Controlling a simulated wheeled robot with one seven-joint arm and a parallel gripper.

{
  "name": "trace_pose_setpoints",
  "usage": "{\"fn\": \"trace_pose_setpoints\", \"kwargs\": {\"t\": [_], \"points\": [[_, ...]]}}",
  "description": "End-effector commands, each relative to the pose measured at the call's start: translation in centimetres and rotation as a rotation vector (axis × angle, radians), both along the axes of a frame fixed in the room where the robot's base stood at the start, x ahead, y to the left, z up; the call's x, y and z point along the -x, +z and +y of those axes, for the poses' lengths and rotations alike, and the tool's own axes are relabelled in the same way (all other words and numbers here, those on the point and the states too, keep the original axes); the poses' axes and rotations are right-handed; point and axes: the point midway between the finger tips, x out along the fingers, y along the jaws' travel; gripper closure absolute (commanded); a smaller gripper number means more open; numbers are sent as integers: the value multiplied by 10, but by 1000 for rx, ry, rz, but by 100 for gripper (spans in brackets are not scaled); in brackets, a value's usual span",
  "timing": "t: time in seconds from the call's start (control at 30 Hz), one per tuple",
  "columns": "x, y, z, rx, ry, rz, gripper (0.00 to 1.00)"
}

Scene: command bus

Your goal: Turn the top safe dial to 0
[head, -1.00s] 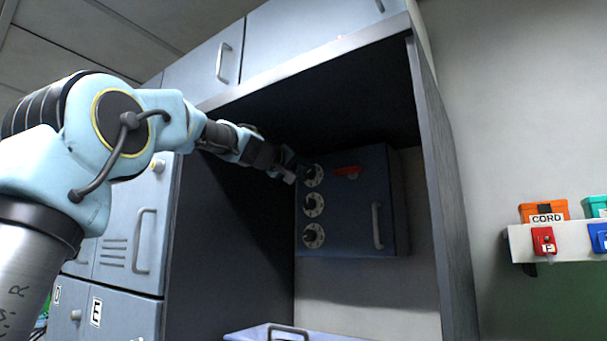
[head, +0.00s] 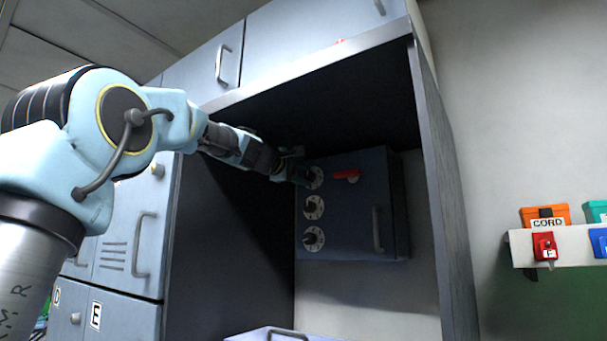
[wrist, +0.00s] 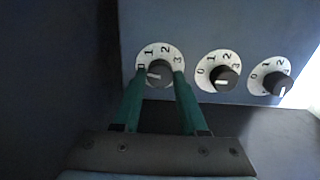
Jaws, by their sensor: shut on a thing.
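The safe (head: 350,230) is a dark blue-grey box inside the open cabinet bay, with a column of three round white dials on its front. The top dial (head: 318,178) is partly hidden by my gripper (head: 301,178). In the wrist view the top dial (wrist: 158,54) is the leftmost one. My gripper (wrist: 160,75) has its two teal fingers on either side of that dial's dark knob, shut on it. The knob's white mark points left, close to the 0. The middle dial (head: 313,207) and bottom dial (head: 313,238) stand clear of the fingers.
The bay's side wall (head: 446,200) and the upper cabinets (head: 300,40) enclose the space. Below the safe is free room.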

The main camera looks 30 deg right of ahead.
Motion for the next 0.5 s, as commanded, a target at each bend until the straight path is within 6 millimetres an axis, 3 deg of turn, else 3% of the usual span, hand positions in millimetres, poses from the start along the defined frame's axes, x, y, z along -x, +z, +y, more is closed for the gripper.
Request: {"fn": "trace_pose_setpoints", "kwargs": {"t": [0.5], "points": [[-1,0,1,78,2,141,100]]}}
